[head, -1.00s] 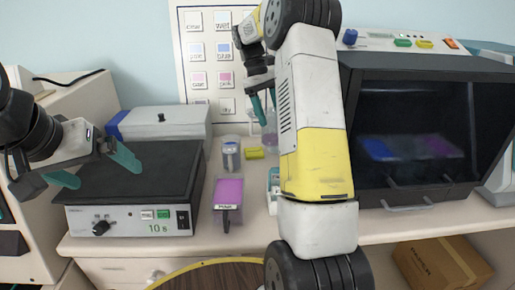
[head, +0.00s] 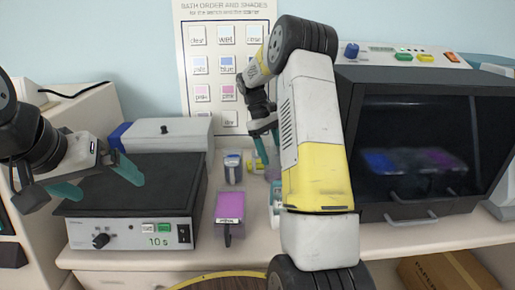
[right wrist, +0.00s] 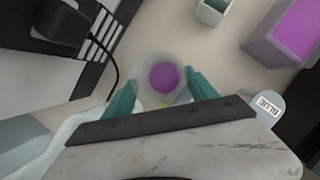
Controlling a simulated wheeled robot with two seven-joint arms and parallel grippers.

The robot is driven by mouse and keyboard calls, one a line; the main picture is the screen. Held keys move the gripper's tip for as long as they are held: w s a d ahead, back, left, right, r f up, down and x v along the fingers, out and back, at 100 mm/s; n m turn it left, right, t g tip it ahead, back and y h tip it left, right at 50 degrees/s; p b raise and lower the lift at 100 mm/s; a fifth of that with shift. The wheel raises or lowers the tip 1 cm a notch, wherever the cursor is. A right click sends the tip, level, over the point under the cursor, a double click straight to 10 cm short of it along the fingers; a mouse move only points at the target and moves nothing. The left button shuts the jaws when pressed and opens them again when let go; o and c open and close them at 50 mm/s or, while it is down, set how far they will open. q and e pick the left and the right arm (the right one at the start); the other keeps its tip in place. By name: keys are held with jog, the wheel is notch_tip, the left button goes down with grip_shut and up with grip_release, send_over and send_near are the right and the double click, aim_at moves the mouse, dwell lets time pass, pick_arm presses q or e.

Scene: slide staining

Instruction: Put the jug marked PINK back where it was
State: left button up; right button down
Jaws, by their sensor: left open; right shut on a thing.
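My right gripper (head: 263,148) is shut on a clear round jug (right wrist: 142,68) with pink-purple liquid inside. The right wrist view shows the jug from above, between the two teal fingers (right wrist: 163,92). Its label does not show, and in the head view it is mostly hidden behind my right arm. I cannot tell whether its base touches the counter. A container marked BLUE (right wrist: 268,106) stands to its right in the wrist view. My left gripper (head: 98,182) is open and empty above the black-topped timer box.
A purple-filled dish with a front label (head: 229,207) stands on the counter. A small blue-and-white container (head: 233,168) is behind it. The timer box (head: 130,232) is at left, a dark-fronted cabinet (head: 430,130) at right. A bath-order chart (head: 226,70) is behind.

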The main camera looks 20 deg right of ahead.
jog(key=shift+f, duration=0.15)
jog(key=shift+c, duration=1.3)
grip_release()
